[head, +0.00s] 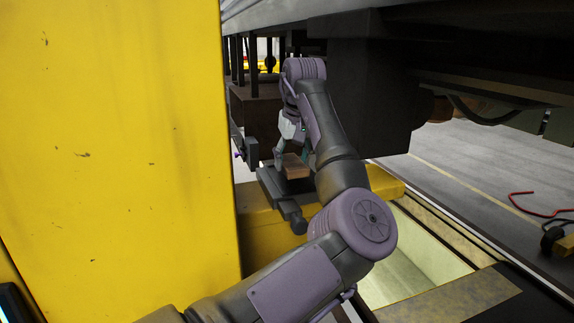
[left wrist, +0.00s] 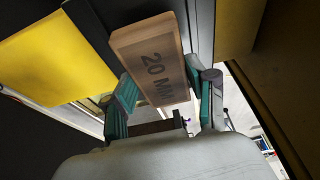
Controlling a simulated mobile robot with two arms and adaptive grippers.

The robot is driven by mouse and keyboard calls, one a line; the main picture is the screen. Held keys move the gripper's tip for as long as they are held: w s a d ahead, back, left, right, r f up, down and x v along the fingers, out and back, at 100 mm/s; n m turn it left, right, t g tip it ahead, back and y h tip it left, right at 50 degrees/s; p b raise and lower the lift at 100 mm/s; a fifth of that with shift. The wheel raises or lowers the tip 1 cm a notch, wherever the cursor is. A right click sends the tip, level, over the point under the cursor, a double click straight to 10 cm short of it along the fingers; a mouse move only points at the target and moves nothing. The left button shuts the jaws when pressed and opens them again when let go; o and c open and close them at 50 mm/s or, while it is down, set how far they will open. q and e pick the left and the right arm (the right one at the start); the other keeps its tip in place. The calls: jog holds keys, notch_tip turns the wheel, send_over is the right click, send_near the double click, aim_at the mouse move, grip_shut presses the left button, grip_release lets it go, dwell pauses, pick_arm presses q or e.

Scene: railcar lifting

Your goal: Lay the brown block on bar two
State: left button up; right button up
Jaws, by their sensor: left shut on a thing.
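The brown block (head: 293,167) is a flat wooden piece; in the left wrist view the block (left wrist: 153,62) shows the print "20 MM", partly cut off. My left gripper (head: 292,158) is shut on it, with a green-padded finger on each side in the left wrist view (left wrist: 161,80). The block is over a dark grey bar (head: 284,203) that lies on a yellow beam; I cannot tell whether they touch. No number shows on the bar, so I cannot tell if it is bar two. My right gripper is not in view.
A large yellow wall (head: 110,140) fills the left side. The dark railcar underside (head: 480,50) hangs above and to the right, close to my left arm. A lit pit (head: 415,262) opens below the beam. A red cable (head: 535,210) lies on the grey floor at right.

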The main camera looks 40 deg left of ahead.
aim_at(295, 167)
pick_arm(q)
jog(key=shift+s+d+f, duration=0.1)
jog(key=shift+d+f, duration=0.1)
jog(key=shift+f, duration=0.25)
jog(key=shift+d+f, duration=0.2)
jog(key=shift+f, duration=0.25)
jog(key=shift+s+a, duration=0.1)
jog(key=shift+a, duration=0.3)
jog(key=shift+a+f, duration=0.1)
jog(key=shift+f, duration=0.05)
jog(key=o, duration=1.1)
jog(key=shift+w+f, duration=0.1)
jog(key=shift+w, duration=0.1)
jog(key=shift+o, duration=1.1)
jog(key=shift+s+d, duration=0.1)
jog(key=shift+d, duration=0.1)
jog(key=shift+r, duration=0.3)
jog(key=b+v, duration=0.2)
jog(key=v, duration=0.4)
jog(key=shift+d+r+b, duration=0.1)
jog(key=shift+r+b, duration=0.1)
jog(key=shift+b, duration=0.15)
jog(key=shift+s+d+r, duration=0.1)
jog(key=shift+s+r, duration=0.05)
jog(key=shift+r, duration=0.25)
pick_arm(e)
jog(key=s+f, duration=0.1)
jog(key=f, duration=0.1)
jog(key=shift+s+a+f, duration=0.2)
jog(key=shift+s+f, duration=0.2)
